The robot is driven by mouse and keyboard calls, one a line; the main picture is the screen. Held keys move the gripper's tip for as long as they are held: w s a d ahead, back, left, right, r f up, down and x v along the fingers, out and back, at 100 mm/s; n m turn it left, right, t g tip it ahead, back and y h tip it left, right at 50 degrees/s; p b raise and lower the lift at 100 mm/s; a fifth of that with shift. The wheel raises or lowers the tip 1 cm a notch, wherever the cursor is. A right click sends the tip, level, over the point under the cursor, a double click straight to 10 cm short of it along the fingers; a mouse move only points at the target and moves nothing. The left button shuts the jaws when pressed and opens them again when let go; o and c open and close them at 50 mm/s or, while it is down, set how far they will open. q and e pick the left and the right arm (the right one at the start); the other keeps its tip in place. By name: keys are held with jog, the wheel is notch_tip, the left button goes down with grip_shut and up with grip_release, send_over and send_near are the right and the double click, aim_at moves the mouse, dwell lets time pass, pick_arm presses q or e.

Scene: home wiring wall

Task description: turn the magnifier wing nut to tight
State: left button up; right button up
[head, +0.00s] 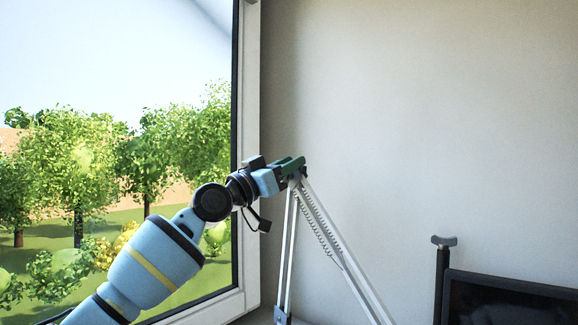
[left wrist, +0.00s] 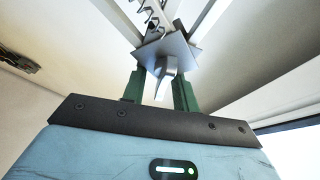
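The magnifier's jointed stand (head: 352,268), with silver struts and a coiled spring, rises to a joint in front of the wall. My left gripper (head: 297,164) has its green fingers at this top joint. In the left wrist view, the grey wing nut (left wrist: 161,78) sticks out below a grey bracket plate (left wrist: 184,50). The two green fingers stand apart on either side of the wing nut, with a gap visible on the left side; contact on the right side is unclear. In the head view the wing nut is hidden behind the fingers. My right gripper is out of view.
A window (head: 249,130) with trees outside fills the left. A dark screen (head: 510,300) and a black post with a grey top (head: 443,262) stand at the lower right. The space before the bare wall (head: 430,110) is free.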

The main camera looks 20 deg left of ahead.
pick_arm(q)
jog(key=shift+w+d, duration=0.1)
grip_shut()
dwell(0.3)
